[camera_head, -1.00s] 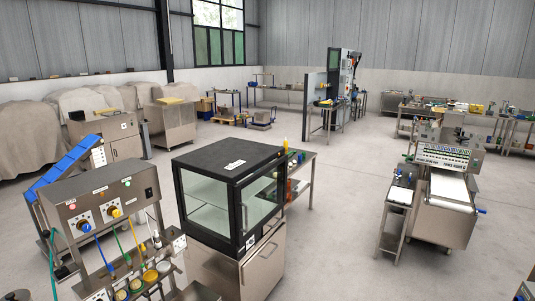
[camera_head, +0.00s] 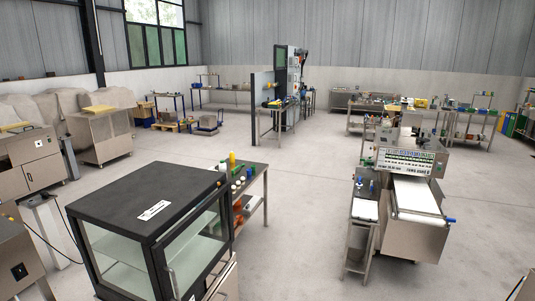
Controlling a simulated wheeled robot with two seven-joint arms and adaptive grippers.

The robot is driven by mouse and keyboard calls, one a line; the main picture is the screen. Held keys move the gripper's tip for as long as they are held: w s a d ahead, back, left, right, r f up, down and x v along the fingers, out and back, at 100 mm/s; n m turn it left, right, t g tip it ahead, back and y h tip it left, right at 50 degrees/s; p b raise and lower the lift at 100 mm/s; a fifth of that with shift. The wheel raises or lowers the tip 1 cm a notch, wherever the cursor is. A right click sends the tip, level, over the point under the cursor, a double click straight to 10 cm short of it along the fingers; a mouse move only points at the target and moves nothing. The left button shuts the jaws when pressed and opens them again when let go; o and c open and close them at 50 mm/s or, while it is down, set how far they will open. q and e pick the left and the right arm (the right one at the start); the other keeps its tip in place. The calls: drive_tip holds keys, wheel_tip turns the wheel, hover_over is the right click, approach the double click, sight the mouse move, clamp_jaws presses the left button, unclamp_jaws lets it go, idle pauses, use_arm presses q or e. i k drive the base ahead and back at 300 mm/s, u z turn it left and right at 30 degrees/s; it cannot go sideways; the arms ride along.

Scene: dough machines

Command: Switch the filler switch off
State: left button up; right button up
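At the lower left edge, a steel machine housing (camera_head: 14,244) is cut off by the frame. A small black switch (camera_head: 18,271) sits on its side face. I cannot tell from this view whether it is the filler switch, or whether it is on or off. The front of that housing is out of view. Neither of my grippers is in view.
A black-topped glass cabinet (camera_head: 118,190) stands close at the lower left. A side table with bottles (camera_head: 258,172) is behind it. A steel machine with a white belt (camera_head: 415,195) stands at the right. Open floor (camera_head: 300,240) lies between them.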

sight(19, 272)
drive_tip(key=u, duration=0.4)
drive_tip(key=i, duration=0.75)
drive_tip(key=u, duration=1.35)
drive_tip(key=i, duration=0.6)
drive_tip(key=u, duration=0.55)
